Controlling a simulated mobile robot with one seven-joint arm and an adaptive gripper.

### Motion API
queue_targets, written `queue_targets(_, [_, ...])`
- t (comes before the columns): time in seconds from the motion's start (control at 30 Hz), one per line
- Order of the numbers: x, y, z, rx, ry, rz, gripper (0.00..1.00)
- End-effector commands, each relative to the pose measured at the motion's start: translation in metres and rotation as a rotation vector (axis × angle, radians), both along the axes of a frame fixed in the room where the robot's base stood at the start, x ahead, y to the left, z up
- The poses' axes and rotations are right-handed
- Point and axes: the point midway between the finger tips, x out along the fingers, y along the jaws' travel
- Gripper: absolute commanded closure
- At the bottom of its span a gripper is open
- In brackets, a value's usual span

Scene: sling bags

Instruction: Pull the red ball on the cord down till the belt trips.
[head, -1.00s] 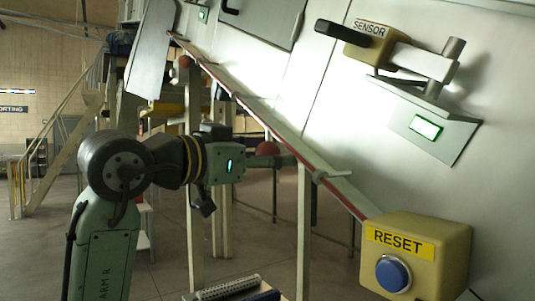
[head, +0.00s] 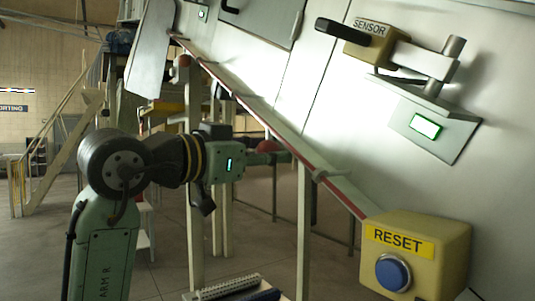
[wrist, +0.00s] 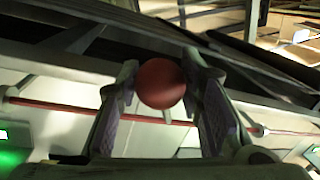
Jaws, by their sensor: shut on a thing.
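The red ball (head: 267,146) is at my gripper (head: 284,157), just under the sloping rail in the head view. In the wrist view the ball (wrist: 161,83) sits between the two fingers of my gripper (wrist: 163,90), which is shut on it. A thin red line (wrist: 70,108), which may be the cord, runs across behind the ball. A red line (head: 345,202) also follows the sloping rail in the head view.
A yellow RESET box (head: 432,262) with a blue button is at the rail's lower right end. A yellow SENSOR box (head: 371,43) and a lit green-edged panel (head: 425,126) are above. Support posts (head: 304,235) stand below the rail. Open floor lies behind.

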Motion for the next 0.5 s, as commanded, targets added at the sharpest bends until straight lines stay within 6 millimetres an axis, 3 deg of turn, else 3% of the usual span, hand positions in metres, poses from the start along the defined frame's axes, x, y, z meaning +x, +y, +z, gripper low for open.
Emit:
queue_targets(0.17, [0.000,0.000,-0.005,0.000,0.000,0.000,1.00])
queue_targets(0.4, [0.000,-0.001,-0.040,-0.001,0.000,-0.001,1.00])
queue_targets(0.5, [0.000,0.000,-0.044,0.001,0.001,-0.001,1.00])
